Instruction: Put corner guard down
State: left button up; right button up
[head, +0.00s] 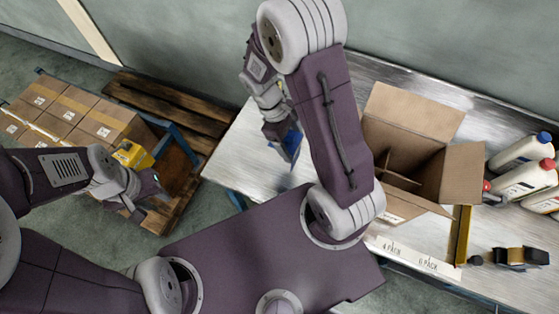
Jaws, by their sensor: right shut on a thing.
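My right gripper (278,122) hangs over the left part of the metal table (235,150). It is shut on a small blue piece, which looks like the corner guard (289,147), pointing downward. My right arm hides part of the gripper. Whether the blue piece touches the table cannot be told. My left gripper (148,192) is off to the left, apart from the table, near the wooden pallet (185,105). Its fingers are small and dark, and nothing is clearly seen between them.
An open cardboard box with dividers (461,168) stands on the table at the right. Several white bottles (525,180) and a tape dispenser (520,257) are beyond it. Taped cartons (75,125) and a yellow item (130,153) are at the left. The table's left end is clear.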

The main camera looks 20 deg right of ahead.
jog(key=shift+a+r, duration=0.2)
jog(key=shift+r, duration=0.1)
jog(key=shift+a+f, duration=0.1)
jog(key=shift+a, duration=0.15)
notch_tip(320, 180, down, 10)
jog(key=shift+f, duration=0.1)
jog(key=o, duration=1.4)
